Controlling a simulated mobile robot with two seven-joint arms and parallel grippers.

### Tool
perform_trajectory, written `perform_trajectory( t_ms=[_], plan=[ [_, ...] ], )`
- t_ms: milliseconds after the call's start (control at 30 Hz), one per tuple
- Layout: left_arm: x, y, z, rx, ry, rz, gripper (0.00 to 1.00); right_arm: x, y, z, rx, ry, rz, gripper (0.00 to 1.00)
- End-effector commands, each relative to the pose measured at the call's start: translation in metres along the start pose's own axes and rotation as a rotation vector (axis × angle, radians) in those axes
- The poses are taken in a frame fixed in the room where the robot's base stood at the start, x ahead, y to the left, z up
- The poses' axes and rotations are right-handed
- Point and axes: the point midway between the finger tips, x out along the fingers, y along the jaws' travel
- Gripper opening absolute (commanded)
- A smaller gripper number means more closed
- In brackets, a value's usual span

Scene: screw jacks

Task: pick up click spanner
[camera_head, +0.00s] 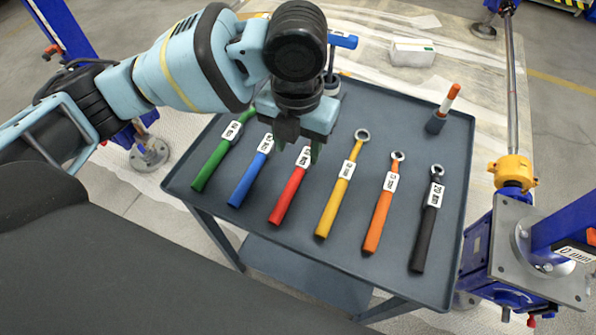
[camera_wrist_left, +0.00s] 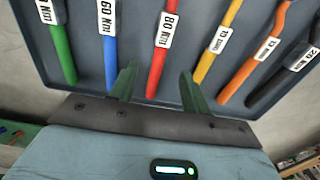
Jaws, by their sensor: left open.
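Several spanners lie side by side on a grey tray table. Three have labels in Nm: a green one (camera_head: 212,165), a blue one (camera_head: 246,184) marked 60 Nm, and a red one (camera_head: 286,200) marked 80 Nm. My left gripper (camera_head: 297,146) is open above the upper part of the red spanner and hides its head. In the left wrist view the red spanner (camera_wrist_left: 158,60) runs between the two green fingers, with the blue spanner (camera_wrist_left: 110,60) outside the left finger. I cannot tell how high the fingertips are above it. The right gripper is out of view.
Yellow (camera_head: 335,205), orange (camera_head: 378,222) and black (camera_head: 424,235) ring spanners lie to the right on the table (camera_head: 330,277), which has a raised rim. A blue jack stand (camera_head: 560,235) is beside the table.

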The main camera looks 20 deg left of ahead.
Motion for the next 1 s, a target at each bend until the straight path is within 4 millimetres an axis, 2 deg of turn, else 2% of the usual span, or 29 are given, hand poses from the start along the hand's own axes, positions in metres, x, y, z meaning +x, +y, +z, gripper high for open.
perform_trajectory(
  t_ms=[167, 467, 800, 1000],
  plan=[
    [0.02, 0.0, -0.001, -0.002, 0.004, 0.001, 0.47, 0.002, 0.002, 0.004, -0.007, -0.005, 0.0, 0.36],
    [0.03, 0.0, -0.001, -0.003, 0.004, 0.001, 0.47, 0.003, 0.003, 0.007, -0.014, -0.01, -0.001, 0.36],
    [0.073, -0.001, -0.001, -0.001, 0.003, 0.002, 0.47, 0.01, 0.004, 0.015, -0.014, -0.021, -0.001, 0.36],
    [0.074, -0.001, -0.001, -0.001, 0.0, 0.001, 0.47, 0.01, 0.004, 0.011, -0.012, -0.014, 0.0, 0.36]
  ],
)
